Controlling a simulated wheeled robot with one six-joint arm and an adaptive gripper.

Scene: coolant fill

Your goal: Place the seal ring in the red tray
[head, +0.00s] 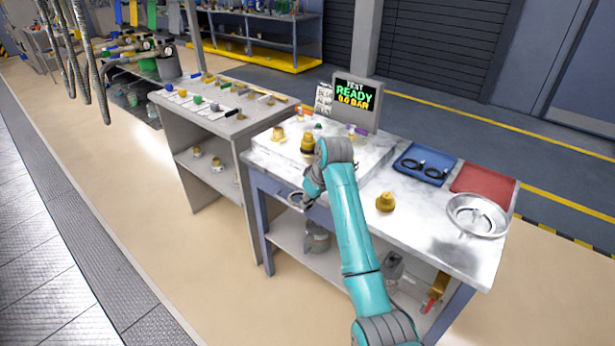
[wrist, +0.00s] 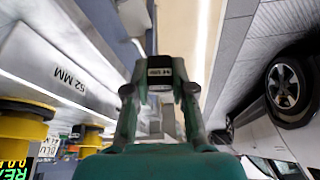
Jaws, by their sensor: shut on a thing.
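My gripper (wrist: 160,88) is shut on a dark seal ring (wrist: 160,72) with a pale label, seen edge-on between the fingertips in the wrist view. In the head view the ring (head: 295,199) shows as a small dark loop by the gripper, at the front edge of the white bench. My arm hides part of the gripper. The red tray (head: 484,184) lies at the far right back of the bench, well to the right of the gripper. No object shows in it.
A blue tray (head: 425,164) with dark rings lies left of the red tray. A metal dish (head: 477,215) stands in front of the red tray. A brass cap (head: 386,202) stands mid-bench. A white fixture (head: 285,148) with brass parts and a display (head: 356,98) stand behind my gripper.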

